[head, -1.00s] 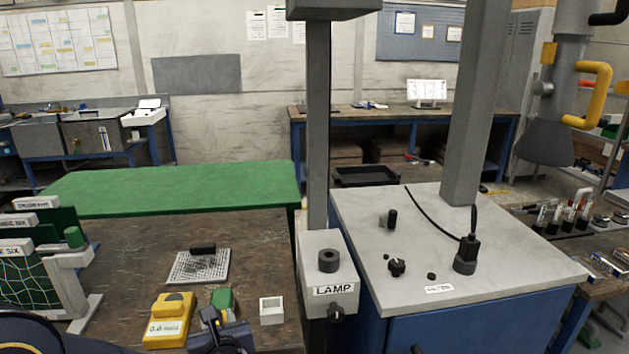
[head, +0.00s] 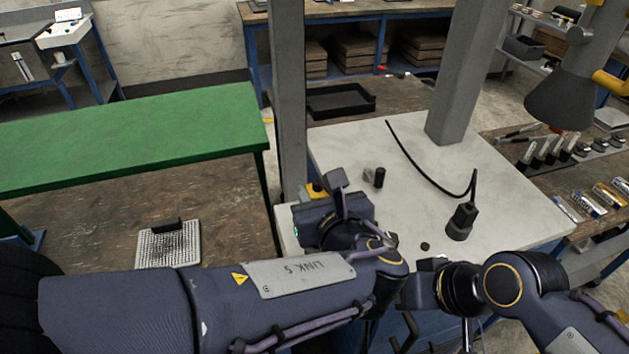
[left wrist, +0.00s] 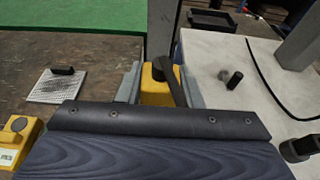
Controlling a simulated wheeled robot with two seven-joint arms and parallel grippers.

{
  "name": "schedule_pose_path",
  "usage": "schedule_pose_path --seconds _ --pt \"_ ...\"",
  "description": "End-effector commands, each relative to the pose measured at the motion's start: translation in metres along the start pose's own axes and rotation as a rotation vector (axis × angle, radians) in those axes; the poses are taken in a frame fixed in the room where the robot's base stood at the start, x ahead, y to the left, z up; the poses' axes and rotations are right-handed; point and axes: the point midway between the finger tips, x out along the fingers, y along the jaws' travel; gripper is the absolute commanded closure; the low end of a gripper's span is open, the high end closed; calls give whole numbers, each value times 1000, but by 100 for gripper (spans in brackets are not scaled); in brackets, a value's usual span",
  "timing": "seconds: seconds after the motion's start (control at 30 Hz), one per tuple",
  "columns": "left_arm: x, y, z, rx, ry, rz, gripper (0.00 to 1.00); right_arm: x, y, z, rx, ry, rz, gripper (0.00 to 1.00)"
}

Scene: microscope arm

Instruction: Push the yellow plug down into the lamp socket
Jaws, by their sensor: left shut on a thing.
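The yellow plug (head: 316,190) shows beside my left gripper (head: 338,188) in the head view, mostly covered by the gripper. In the left wrist view the yellow plug (left wrist: 152,90) sits between the two grey fingers of my left gripper (left wrist: 160,88), which is shut on it. The gripper is at the foot of the grey post, where the lamp box is. The lamp socket is hidden in both views, so I cannot tell whether the plug touches it. My right gripper (head: 428,283) is at lower centre; its fingers are unclear.
A grey post (head: 288,100) rises just behind my left gripper. The white cabinet top (head: 350,150) holds a black plug (head: 462,220) with a stiff cable and small knobs. A perforated pad (head: 168,245) lies on the wooden bench. The green table (head: 130,135) is clear.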

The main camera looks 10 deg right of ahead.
Motion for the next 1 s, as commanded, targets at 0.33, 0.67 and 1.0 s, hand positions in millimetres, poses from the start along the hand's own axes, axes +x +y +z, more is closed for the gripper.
schedule_pose_path --seconds 0.33,0.67,1.0 --pt "1 1 -6 0 4 -1 92 3 1 2 0 0 0 64" --pt "10 0 -34 0 4 -1 92 23 10 12 0 0 0 64" --pt "17 0 -56 -1 4 -1 92 38 17 19 0 0 0 64"
